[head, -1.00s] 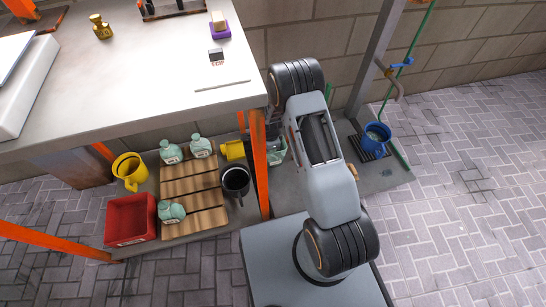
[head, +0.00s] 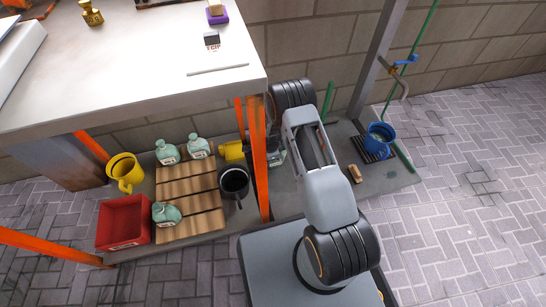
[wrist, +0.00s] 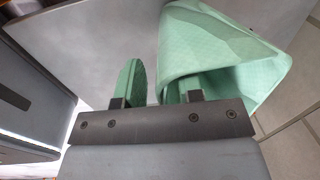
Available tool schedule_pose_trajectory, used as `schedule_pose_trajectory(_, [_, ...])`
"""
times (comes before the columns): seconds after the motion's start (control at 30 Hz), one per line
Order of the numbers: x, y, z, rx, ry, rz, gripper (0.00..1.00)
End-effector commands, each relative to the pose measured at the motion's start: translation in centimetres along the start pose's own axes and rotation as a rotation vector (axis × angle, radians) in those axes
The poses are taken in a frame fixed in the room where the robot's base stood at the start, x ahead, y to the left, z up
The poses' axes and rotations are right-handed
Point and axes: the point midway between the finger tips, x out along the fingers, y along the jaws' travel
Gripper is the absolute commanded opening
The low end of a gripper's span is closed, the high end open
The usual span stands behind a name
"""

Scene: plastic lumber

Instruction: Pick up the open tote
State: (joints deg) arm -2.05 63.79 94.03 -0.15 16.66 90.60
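A mint-green, hollow, open-mouthed container (wrist: 225,60) fills the upper right of the wrist view; it may be the open tote. In the head view, a bit of mint green (head: 278,157) shows beside the orange post, mostly hidden by my arm. My gripper (wrist: 157,88) has two spaced fingers. The left green finger is outside the container and the right one appears to be within its mouth, with a gap visible beside the near wall. Contact cannot be told. A red open-topped box (head: 124,222) stands on the low shelf at left.
The white tabletop (head: 130,90) and orange post (head: 259,165) are close left of my arm.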

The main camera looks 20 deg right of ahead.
Motion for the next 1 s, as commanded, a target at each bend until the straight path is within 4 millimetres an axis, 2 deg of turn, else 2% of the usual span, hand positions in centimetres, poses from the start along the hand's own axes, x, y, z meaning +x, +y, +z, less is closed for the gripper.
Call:
schedule_pose_trajectory(0.17, [-0.05, -0.04, 0.0, 0.0, 0.0, -0.001, 0.34])
schedule_pose_trajectory(0.53, [-0.05, -0.01, 0.0, 0.0, 0.0, 0.0, 0.0])
schedule_pose_trajectory(1.0, [-0.06, -0.02, 0.01, 0.0, 0.0, 0.0, 0.0])
